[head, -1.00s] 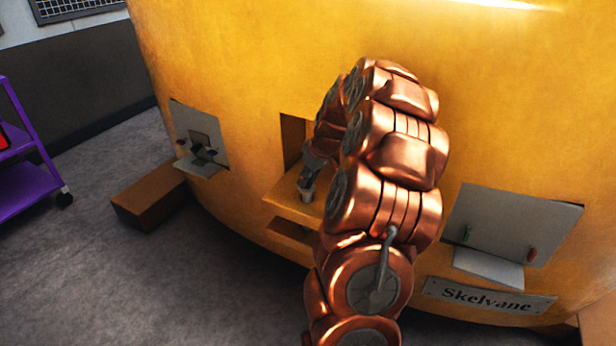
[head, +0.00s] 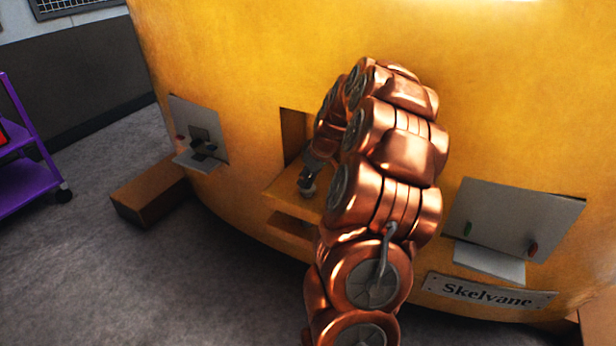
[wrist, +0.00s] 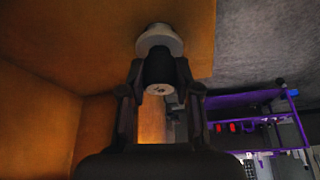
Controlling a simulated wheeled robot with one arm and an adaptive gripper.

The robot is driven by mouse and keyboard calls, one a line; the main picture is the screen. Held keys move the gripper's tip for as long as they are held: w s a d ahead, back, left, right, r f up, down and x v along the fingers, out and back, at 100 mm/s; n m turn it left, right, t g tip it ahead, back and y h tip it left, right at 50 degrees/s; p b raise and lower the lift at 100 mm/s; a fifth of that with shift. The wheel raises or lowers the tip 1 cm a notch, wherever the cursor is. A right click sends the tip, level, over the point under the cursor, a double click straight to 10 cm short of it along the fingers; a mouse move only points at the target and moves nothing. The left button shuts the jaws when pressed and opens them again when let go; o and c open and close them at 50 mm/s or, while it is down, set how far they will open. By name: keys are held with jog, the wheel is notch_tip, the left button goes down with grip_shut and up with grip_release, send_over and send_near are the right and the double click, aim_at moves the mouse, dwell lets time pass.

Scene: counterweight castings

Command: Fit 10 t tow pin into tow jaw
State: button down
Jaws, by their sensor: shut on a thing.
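The tow jaw (head: 283,190) is an orange-yellow recess with a projecting lower ledge in the big yellow casting. My gripper (head: 307,180) is at the ledge, partly hidden by my copper arm. In the wrist view my gripper (wrist: 160,90) is shut on the tow pin (wrist: 158,68), with one finger on each side of its dark, round grip. A pale, wider collar (wrist: 160,40) shows beyond the grip, against the edge of the orange ledge. The pin's far end is hidden, so I cannot tell whether it sits in a hole.
A grey bracket (head: 185,118) with small parts is on the casting at left, and another grey panel (head: 515,215) at right above a Skelvane plate (head: 490,293). A brown block (head: 148,193) lies on the floor. A purple cart (head: 30,170) stands far left.

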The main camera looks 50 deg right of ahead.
jog(key=shift+f+b, duration=0.35)
jog(key=shift+f, duration=0.4)
jog(key=c, duration=0.7)
grip_release()
jog(key=shift+c, duration=0.2)
jog(key=shift+f, duration=0.1)
jog(key=v, duration=1.2)
